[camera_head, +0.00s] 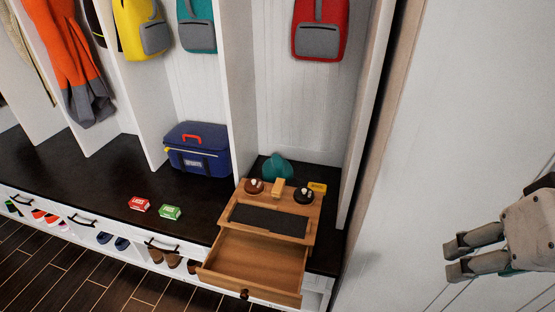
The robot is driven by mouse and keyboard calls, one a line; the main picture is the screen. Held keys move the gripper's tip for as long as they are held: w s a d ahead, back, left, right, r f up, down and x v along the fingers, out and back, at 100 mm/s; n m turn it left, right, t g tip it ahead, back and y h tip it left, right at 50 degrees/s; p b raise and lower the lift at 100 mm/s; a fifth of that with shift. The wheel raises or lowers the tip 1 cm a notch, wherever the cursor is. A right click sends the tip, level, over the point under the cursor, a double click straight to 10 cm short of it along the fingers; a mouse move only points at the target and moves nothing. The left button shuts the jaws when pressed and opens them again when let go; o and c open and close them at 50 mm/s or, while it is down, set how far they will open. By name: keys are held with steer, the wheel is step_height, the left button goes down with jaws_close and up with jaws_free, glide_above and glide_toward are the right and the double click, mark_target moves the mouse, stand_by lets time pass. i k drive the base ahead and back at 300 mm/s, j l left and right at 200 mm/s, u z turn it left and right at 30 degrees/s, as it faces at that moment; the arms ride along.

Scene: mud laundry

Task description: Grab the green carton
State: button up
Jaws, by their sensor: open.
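A small green carton (170,212) with a white label lies on the dark bench top, left of a wooden drawer box. A similar red carton (140,204) lies just to its left, a small gap apart. My gripper (456,257) is at the right side of the view, in front of the white wall. It is open, with its fingers pointing left and nothing seen between them. It is well to the right of the green carton and apart from it.
The wooden box (314,222) has its drawer (259,262) pulled open toward the front, between my gripper and the cartons. A blue cooler bag (198,149) stands behind the cartons. White partitions (235,90) divide the bench. The bench top (85,175) left of the cartons is clear.

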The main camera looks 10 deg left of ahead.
mark_target(166, 210)
steer(key=k+l+u, duration=0.15)
steer(key=u, duration=1.2)
steer(key=i+j+u, duration=0.1)
steer(key=i, duration=0.45)
steer(key=i+j, duration=0.2)
steer(key=i, duration=0.4)
steer(key=i+j+u, duration=0.15)
steer(key=i, duration=0.4)
